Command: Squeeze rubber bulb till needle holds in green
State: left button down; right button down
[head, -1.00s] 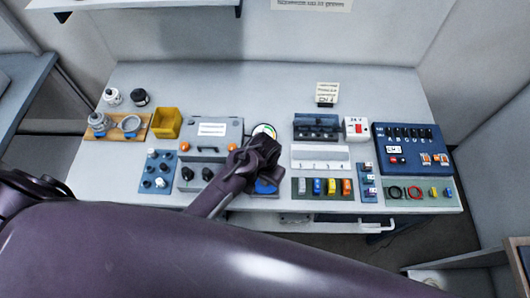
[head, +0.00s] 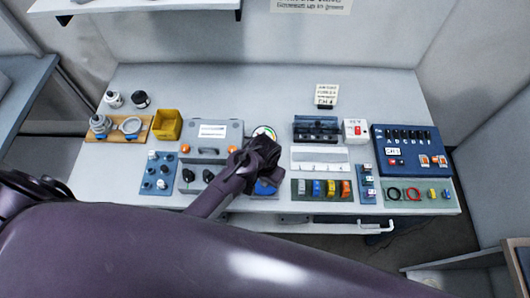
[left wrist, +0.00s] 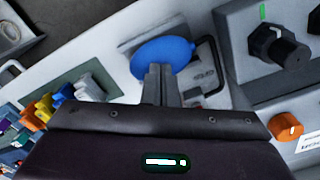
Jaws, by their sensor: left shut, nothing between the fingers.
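The blue rubber bulb (left wrist: 160,53) shows in the left wrist view just beyond my left fingertips. In the head view only a part of the bulb (head: 265,188) shows beneath my left gripper (head: 262,155). My left gripper (left wrist: 162,75) is shut with its fingers together and nothing between them. The fingertips overlap the bulb's near edge in the wrist view; I cannot tell whether they touch it. The round gauge (head: 264,132) stands behind the gripper, partly hidden by it, and its needle cannot be read. My right gripper is in neither view.
A grey box with knobs (head: 212,134) stands left of the gauge. Coloured plugs (head: 317,187) stand to the right, with a dark blue switch panel (head: 409,165) farther right. A yellow bin (head: 167,124) is at the left. The table's back middle is clear.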

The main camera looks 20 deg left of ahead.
pick_arm(q)
jog(key=shift+r+p, duration=0.35)
jog(key=shift+r, duration=2.55)
jog(key=shift+a, duration=0.1)
